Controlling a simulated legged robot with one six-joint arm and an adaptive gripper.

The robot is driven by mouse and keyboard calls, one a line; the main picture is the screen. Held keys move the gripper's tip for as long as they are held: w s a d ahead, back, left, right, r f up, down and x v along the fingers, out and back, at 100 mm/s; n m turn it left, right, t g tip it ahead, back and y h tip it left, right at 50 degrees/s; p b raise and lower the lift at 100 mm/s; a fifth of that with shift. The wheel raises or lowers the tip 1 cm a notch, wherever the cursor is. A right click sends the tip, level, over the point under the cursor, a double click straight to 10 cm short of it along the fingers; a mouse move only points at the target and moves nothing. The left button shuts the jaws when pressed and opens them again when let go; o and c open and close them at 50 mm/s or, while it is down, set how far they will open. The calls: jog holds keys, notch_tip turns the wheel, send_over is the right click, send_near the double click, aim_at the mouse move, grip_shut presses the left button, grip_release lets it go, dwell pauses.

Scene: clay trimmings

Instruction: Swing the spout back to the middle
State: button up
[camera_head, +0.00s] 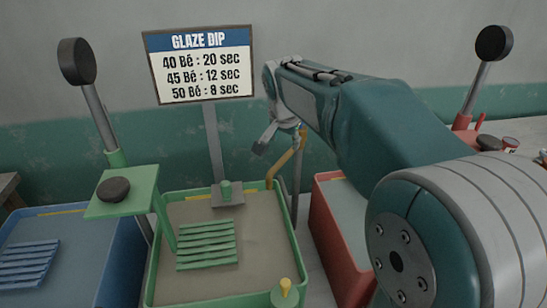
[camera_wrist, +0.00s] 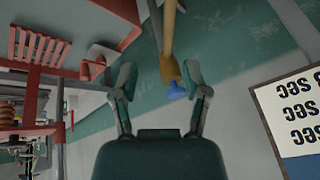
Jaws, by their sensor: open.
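The spout looks to be the ochre pipe (camera_head: 287,160) at the back right corner of the green tub (camera_head: 160,255), beside a thin grey post. It slants from near my gripper down to the tub's rim. In the wrist view the ochre pipe (camera_wrist: 168,35) comes down from the top edge and ends in a blue tip (camera_wrist: 176,91). My gripper (camera_wrist: 160,85) is open, its two fingers apart on either side of the pipe's lower end. I cannot tell whether either finger touches it. In the head view my gripper (camera_head: 278,138) is partly hidden by my own wrist.
A sign (camera_head: 200,66) on a post stands behind the green tub. A green slatted rack (camera_head: 206,244) lies in the tub. A blue tub (camera_head: 75,260) is at left and a red tub (camera_head: 335,240) at right, partly behind my arm. Black-knobbed levers (camera_head: 76,62) rise on both sides.

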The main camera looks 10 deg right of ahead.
aim_at(281, 160)
jog(key=x, duration=0.7)
jog(key=w+a+x, duration=0.1)
jog(key=x, duration=0.3)
jog(key=shift+r, duration=0.25)
jog(key=shift+w+f, duration=0.2)
jog(key=shift+f, duration=0.15)
jog(key=shift+d, duration=0.1)
jog(key=shift+c, duration=1.2)
grip_shut()
